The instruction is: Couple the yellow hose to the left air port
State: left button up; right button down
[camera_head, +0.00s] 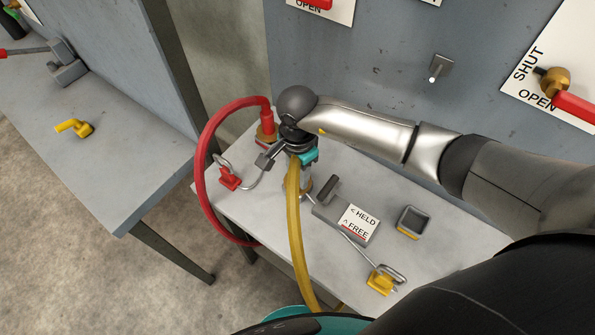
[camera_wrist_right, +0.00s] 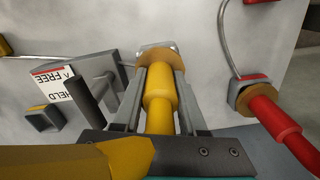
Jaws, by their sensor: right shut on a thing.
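The yellow hose (camera_head: 294,235) hangs from my right gripper (camera_head: 288,150) down past the table's front edge. In the right wrist view, my right gripper (camera_wrist_right: 162,95) is shut on the yellow hose's end (camera_wrist_right: 160,112), one finger on each side. A brass collar (camera_wrist_right: 160,58) is at the tip of that end, against or just above a pale metal fitting (camera_wrist_right: 158,45) on the table. I cannot tell whether they are joined. In the head view, my gripper and the hose hide most of this fitting. My left gripper is not in view.
A red hose (camera_head: 206,170) stands on a brass port (camera_head: 265,137), left of my gripper. A HELD/FREE lever block (camera_head: 330,208), a grey square cup (camera_head: 413,222), a red tethered clip (camera_head: 228,180) and a yellow one (camera_head: 380,281) are nearby. A wall panel stands behind.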

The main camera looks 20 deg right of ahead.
dwell(0.3)
jog(key=shift+c, duration=1.9)
grip_release()
notch_tip(320, 180, up, 15)
jog(key=shift+p, duration=0.3)
jog(key=shift+r, duration=0.1)
